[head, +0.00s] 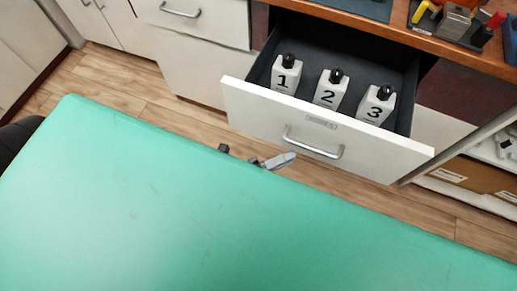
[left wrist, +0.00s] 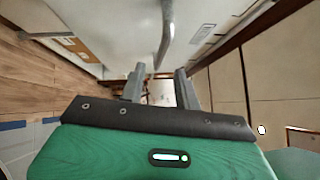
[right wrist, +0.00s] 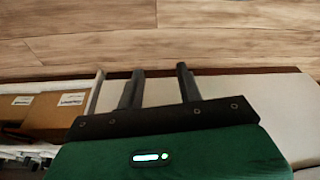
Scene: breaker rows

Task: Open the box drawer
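The white drawer (head: 270,118) is pulled out from under the wooden counter in the head view. Its dark inside holds three white blocks with black knobs: block 1 (head: 286,78), block 2 (head: 330,92) and block 3 (head: 375,108). Its grey bar handle (head: 313,147) is on the front, below a small unreadable label. My left gripper (head: 252,158) is open, left of and nearer than the handle, and looks empty. In the left wrist view, a handle bar (left wrist: 166,35) lies just beyond its spread fingers (left wrist: 160,78). My right gripper (right wrist: 158,86) is open and empty over the floor.
A closed drawer with a handle (head: 180,12) is at upper left. The counter (head: 400,35) carries trays and colored tools at upper right. An open shelf with brown boxes (head: 475,176) is at right. A large green surface hides the lower head view. Wood floor (head: 130,85) is clear.

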